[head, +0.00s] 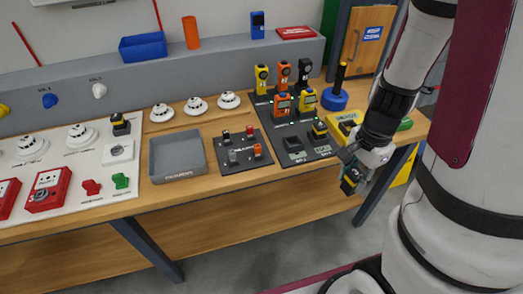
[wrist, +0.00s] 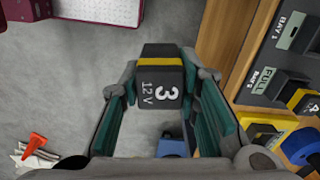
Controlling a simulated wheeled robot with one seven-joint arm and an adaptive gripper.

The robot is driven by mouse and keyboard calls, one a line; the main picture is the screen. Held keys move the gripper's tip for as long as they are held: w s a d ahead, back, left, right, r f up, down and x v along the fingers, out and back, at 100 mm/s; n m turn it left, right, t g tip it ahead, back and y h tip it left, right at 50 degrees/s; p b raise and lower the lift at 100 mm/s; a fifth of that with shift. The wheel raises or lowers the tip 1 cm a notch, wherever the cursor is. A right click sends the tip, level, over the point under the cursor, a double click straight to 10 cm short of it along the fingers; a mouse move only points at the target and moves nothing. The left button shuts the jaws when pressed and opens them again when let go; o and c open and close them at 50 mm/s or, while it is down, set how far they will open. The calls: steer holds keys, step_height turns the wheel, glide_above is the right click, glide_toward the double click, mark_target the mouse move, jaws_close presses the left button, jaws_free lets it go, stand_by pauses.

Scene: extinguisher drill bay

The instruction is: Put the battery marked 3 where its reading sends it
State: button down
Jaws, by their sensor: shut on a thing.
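My gripper (head: 355,170) is shut on the battery marked 3 and holds it in the air in front of the bench edge, to the right. The battery (wrist: 160,72) is black with a yellow band and a white "3" and "12 V"; in the head view (head: 348,187) only its end shows. The dark bay board (head: 285,126) lies on the bench, left of my gripper. The wrist view shows the labels BAY 1 (wrist: 289,32) and BAY 2 with FULL (wrist: 262,80). One battery (head: 320,130) sits on that board; the other bay (head: 294,144) looks empty. I see no legible reading.
A grey tray (head: 157,176) and a small terminal board (head: 232,166) lie left of the bay board. A yellow box (head: 345,118), partly hidden by my arm, and a blue round stand (head: 334,101) are close to my gripper.

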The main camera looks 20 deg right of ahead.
steer(key=w+a+f+n, duration=0.1)
steer(key=w+a+n, duration=0.3)
steer(key=w, duration=0.3)
steer(key=w+a+n, duration=0.5)
steer(key=w+n, duration=0.2)
steer(key=w, duration=0.1)
steer(key=w+a+f+n, duration=0.1)
steer(key=w+a+n, duration=0.3)
steer(key=w, duration=0.4)
steer(key=shift+a+f+n, duration=0.3)
steer(key=shift+a+n, duration=0.05)
steer(key=shift+n, duration=0.35)
steer(key=shift+s, duration=0.3)
